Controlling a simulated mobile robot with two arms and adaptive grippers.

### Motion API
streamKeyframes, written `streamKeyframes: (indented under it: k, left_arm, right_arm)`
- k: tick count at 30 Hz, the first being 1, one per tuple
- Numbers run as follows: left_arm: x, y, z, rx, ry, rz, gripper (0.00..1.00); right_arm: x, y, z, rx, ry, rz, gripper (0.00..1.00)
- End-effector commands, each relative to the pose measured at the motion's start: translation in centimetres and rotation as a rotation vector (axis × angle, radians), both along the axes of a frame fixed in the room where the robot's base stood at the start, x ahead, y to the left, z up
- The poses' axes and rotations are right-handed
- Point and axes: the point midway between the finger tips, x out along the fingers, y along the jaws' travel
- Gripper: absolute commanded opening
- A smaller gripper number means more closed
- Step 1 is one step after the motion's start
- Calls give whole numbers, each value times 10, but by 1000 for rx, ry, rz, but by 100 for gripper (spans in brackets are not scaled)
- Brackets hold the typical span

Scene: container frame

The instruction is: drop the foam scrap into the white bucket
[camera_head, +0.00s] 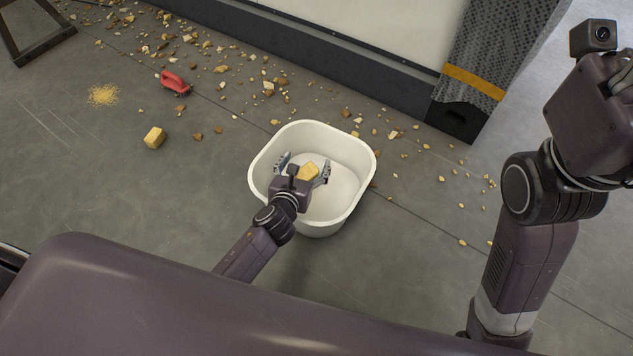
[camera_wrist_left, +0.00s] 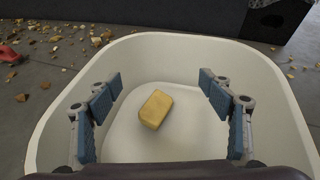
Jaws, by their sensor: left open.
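A yellow foam scrap (camera_head: 309,171) is inside the white bucket (camera_head: 362,158), seen between and beyond the fingers of my left gripper (camera_head: 304,170). In the left wrist view the foam scrap (camera_wrist_left: 155,108) shows over the bucket floor, apart from both finger pads; I cannot tell for sure whether it rests on the bottom. The left gripper (camera_wrist_left: 160,103) is open and empty, its fingers spread over the bucket (camera_wrist_left: 285,95). A second, similar yellow block (camera_head: 154,138) lies on the floor left of the bucket. The right arm stands at the right; its fingers are out of the picture.
A red-handled tool (camera_head: 174,82) and a pile of yellow crumbs (camera_head: 103,95) lie on the floor at the upper left. Many small brown and tan chips are scattered behind and right of the bucket. A dark frame with a pale panel (camera_head: 370,32) stands behind.

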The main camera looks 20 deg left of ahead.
Motion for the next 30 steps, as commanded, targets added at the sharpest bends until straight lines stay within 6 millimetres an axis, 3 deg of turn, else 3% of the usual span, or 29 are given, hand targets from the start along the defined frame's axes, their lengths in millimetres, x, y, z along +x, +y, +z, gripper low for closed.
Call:
streamKeyframes:
  k: [8, 21, 30]
  left_arm:
    - [-14, 1, 4, 2, 1, 0, 73]
    - [-91, 0, 37, 0, 2, -2, 73]
    - [-111, 0, 46, 0, 0, 0, 73]
  right_arm:
    - [0, 0, -1, 2, 2, 0, 40]
    - [0, 0, 0, 1, 1, 0, 40]
    - [0, 0, 0, 1, 1, 0, 40]
